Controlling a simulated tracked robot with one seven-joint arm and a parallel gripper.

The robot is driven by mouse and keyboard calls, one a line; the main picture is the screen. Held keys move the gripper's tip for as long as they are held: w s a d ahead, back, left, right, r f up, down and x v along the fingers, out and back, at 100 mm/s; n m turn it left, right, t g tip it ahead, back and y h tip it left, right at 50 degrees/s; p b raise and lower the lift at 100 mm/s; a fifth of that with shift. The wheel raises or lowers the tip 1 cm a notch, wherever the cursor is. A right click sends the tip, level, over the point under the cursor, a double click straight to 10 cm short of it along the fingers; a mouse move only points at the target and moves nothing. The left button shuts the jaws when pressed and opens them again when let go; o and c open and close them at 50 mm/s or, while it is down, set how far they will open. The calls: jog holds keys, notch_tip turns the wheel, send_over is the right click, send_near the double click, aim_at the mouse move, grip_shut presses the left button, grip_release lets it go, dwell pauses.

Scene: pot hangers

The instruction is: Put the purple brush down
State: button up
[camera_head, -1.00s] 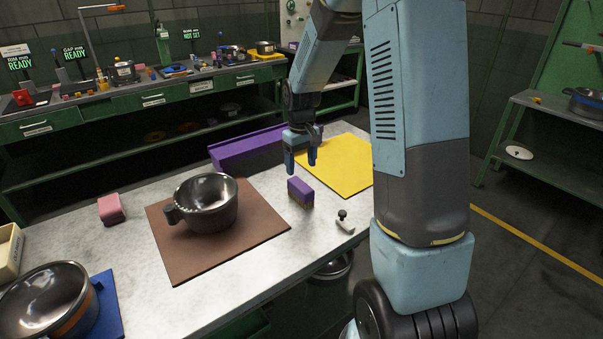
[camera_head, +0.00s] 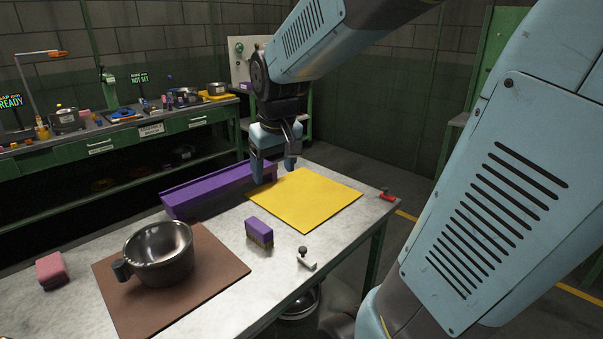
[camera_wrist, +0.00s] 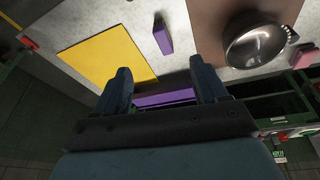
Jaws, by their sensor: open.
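The purple brush (camera_head: 259,232) stands on the grey table top, between the brown mat and the yellow mat, with its darker bristle side down. It also shows in the wrist view (camera_wrist: 162,38), apart from my fingers. My gripper (camera_head: 276,172) is open and empty, raised above the table's far side near the yellow mat and the purple tray. In the wrist view its two fingers (camera_wrist: 165,88) are spread wide, with part of the purple tray visible between them.
A metal pot (camera_head: 160,255) sits on the brown mat (camera_head: 215,287). The yellow mat (camera_head: 305,198) is bare. A long purple tray (camera_head: 205,193) lies along the back edge. A pink block (camera_head: 52,270) is at left. A small knobbed fitting (camera_head: 305,260) lies near the front edge.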

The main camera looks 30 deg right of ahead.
jog(key=s+r+m+t, duration=0.1)
jog(key=s+r, duration=0.3)
jog(key=s, duration=0.8)
jog(key=shift+s+t, duration=0.25)
jog(key=shift+t, duration=0.35)
jog(key=shift+d, duration=0.1)
jog(key=n+g, duration=0.3)
jog(key=g, duration=0.3)
send_over(258, 224)
notch_tip(258, 224, down, 20)
notch_tip(258, 224, down, 14)
jog(key=shift+s+r, duration=0.1)
jog(key=shift+r, duration=0.15)
